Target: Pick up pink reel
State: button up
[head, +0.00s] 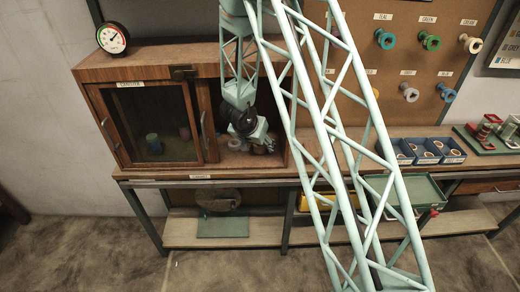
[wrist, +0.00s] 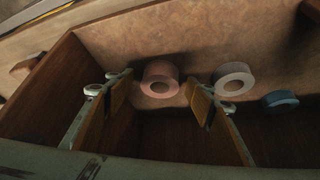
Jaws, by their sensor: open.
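The pink reel (wrist: 160,71) shows in the wrist view, lying in the wooden cabinet with its round opening facing me. My gripper (wrist: 159,86) is open, with one tan-padded finger to the left of the pink reel and the other to its right. I cannot tell whether the pads reach down level with the reel, and no contact shows. In the head view my gripper (head: 264,143) reaches into the cabinet's open right compartment. It partly hides the reels there, so I cannot make out the pink one clearly.
A pale grey reel (wrist: 234,70) lies just right of the right finger, and a blue reel (wrist: 281,103) lies further right. The cabinet (head: 150,72) has a glass door on its left and a wooden side wall near my fingers. Blue bins (head: 428,147) stand further right on the bench.

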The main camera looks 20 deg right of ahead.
jog(key=shift+c, duration=0.2)
dwell(0.3)
jog(key=c, duration=0.9)
jog(key=shift+r, duration=0.15)
jog(key=shift+r+p, duration=1)
jog(key=shift+r, duration=0.75)
jog(key=s, duration=0.5)
jog(key=s+a+b, duration=0.1)
jog(key=s, duration=0.4)
jog(key=s+a+r, duration=0.1)
jog(key=s, duration=0.4)
jog(key=shift+s+a+r, duration=0.1)
jog(key=shift+s, duration=0.3)
